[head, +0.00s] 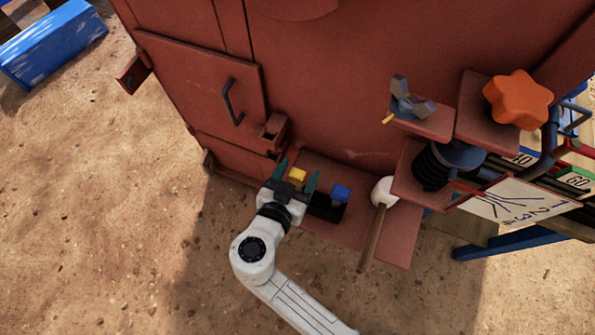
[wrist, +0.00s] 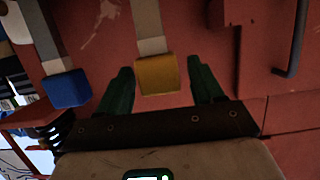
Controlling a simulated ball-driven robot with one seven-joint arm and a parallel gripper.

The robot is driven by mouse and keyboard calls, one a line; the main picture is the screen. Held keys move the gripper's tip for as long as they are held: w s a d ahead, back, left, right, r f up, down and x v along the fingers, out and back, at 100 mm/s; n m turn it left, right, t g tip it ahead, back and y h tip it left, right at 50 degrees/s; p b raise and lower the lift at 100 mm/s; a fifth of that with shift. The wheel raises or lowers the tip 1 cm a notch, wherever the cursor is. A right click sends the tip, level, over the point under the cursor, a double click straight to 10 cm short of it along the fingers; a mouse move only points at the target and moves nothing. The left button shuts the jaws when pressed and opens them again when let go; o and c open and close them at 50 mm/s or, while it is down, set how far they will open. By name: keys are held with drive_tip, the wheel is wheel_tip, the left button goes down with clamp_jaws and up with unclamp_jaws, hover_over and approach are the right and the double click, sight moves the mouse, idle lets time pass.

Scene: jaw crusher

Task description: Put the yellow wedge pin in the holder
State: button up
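The yellow wedge pin (head: 298,174) has a yellow block head at the foot of the red machine. In the wrist view its yellow head (wrist: 157,75) sits between my fingers, with a grey shank beyond it. My gripper (head: 296,172) is open, its dark green fingers on either side of the head with a gap visible on both sides. A blue-headed pin (head: 340,192) stands to the right; it also shows at left in the wrist view (wrist: 68,88). A black block (head: 326,209), possibly the holder, lies beside the blue pin, partly hidden by my gripper.
A mallet with a pale head (head: 383,192) leans right of the pins. A red shelf (head: 425,120) carries a wing-shaped grey part and an orange star knob (head: 517,99) is near it. A red door with a handle (head: 232,103) is at left. Sandy ground is open in front.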

drive_tip(key=shift+r, duration=0.15)
drive_tip(key=shift+s+a, duration=0.1)
drive_tip(key=shift+s, duration=0.05)
drive_tip(key=v, duration=1.1)
drive_tip(key=shift+s+r, duration=0.2)
drive_tip(key=shift+s, duration=0.1)
idle(0.8)
